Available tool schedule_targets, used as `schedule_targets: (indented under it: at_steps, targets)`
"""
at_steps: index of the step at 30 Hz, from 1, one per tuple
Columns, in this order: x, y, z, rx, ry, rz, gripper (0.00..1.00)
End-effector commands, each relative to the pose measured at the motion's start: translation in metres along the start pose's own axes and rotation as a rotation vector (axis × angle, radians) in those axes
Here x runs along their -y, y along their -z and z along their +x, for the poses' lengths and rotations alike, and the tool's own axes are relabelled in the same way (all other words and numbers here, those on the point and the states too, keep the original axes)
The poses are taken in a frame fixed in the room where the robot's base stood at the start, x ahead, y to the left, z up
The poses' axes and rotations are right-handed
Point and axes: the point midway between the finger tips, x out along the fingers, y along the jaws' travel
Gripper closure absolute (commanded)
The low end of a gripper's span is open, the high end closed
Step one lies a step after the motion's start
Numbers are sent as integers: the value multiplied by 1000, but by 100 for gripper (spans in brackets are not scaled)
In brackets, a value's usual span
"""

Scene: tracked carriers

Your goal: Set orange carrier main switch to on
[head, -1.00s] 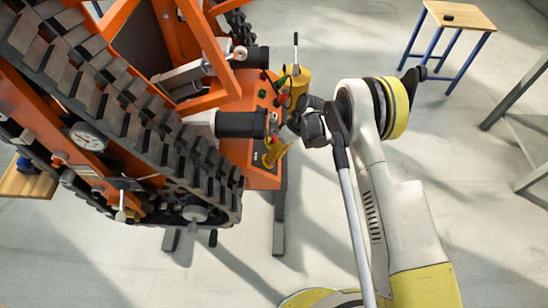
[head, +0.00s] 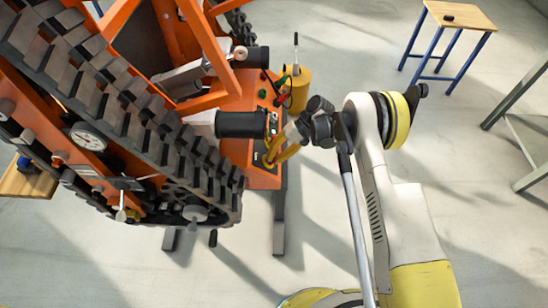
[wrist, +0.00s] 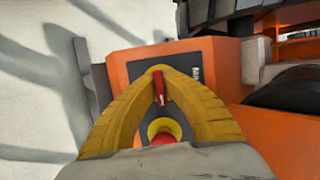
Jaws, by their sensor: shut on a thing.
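The orange carrier (head: 262,181) fills the left of the head view, with its orange control end beside my gripper. In the wrist view a dark panel (wrist: 190,60) on it bears a small red switch handle (wrist: 159,88) with yellow behind it; part of the panel's label shows. My gripper (wrist: 160,80) has its two yellow fingers closed on this red handle at their tips. The gripper (head: 267,162) also shows in the head view, against the panel. The switch is hidden there, and its exact setting is hard to read.
A red knob in a yellow ring (wrist: 164,132) sits between my fingers, nearer the camera. A yellow cylinder with a lever (head: 296,92) and a black cylinder (head: 240,124) stand close by. Floor around my arm is clear.

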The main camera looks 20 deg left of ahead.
Motion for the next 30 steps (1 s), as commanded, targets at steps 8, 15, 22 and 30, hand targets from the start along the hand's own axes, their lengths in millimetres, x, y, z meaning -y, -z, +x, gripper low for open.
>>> schedule_targets:
  at_steps: [8,15,22,30]
  targets:
    - [0,0,0,1,11,37,100]
    - [0,0,0,1,12,38,100]
    - [0,0,0,0,12,37,68]
    - [0,0,-2,0,12,37,68]
